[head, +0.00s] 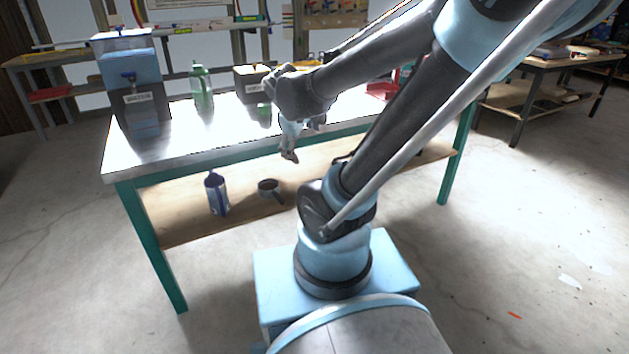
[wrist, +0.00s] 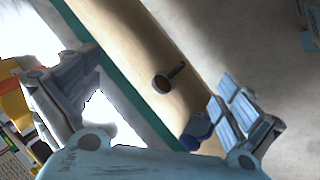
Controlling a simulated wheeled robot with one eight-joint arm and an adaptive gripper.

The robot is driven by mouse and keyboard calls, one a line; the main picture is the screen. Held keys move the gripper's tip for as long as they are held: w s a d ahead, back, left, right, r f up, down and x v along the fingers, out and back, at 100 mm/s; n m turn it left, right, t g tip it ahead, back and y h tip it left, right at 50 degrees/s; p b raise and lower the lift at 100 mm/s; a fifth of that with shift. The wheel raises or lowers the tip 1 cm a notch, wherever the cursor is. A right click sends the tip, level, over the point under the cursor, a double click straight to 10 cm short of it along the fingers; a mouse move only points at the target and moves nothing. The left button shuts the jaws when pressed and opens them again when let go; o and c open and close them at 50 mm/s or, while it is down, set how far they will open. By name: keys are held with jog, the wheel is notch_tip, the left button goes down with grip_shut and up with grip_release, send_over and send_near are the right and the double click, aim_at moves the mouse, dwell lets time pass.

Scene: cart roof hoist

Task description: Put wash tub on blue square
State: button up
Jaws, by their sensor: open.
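I cannot make out a wash tub or a blue square in either view; my arm hides part of the workbench (head: 165,150). My gripper (head: 289,150) hangs at the front edge of the bench, pointing down. In the wrist view my gripper (wrist: 158,75) is open, with its two fingers wide apart and nothing between them at close range. Below and between the fingers lie the bench's front edge and the wooden lower shelf (wrist: 150,45).
On the bench stand a blue dispenser (head: 128,75), a green bottle (head: 202,90) and a labelled box (head: 247,80). A red item (head: 380,89) shows behind my arm. The lower shelf holds a blue jug (head: 216,195) and a dark pan (head: 268,187). The floor at right is mostly clear.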

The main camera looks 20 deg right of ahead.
jog(key=s+f+m+g+y, duration=0.1)
jog(key=s+f+m, duration=0.1)
jog(key=s+m, duration=0.2)
jog(key=s+f+m+g+y, duration=0.1)
jog(key=s+f+m+y, duration=0.1)
jog(key=s, duration=0.8)
jog(key=f+m, duration=0.1)
jog(key=m, duration=0.1)
jog(key=shift+d+m+g, duration=0.2)
jog(key=shift+m+g, duration=0.1)
jog(key=shift+g, duration=0.1)
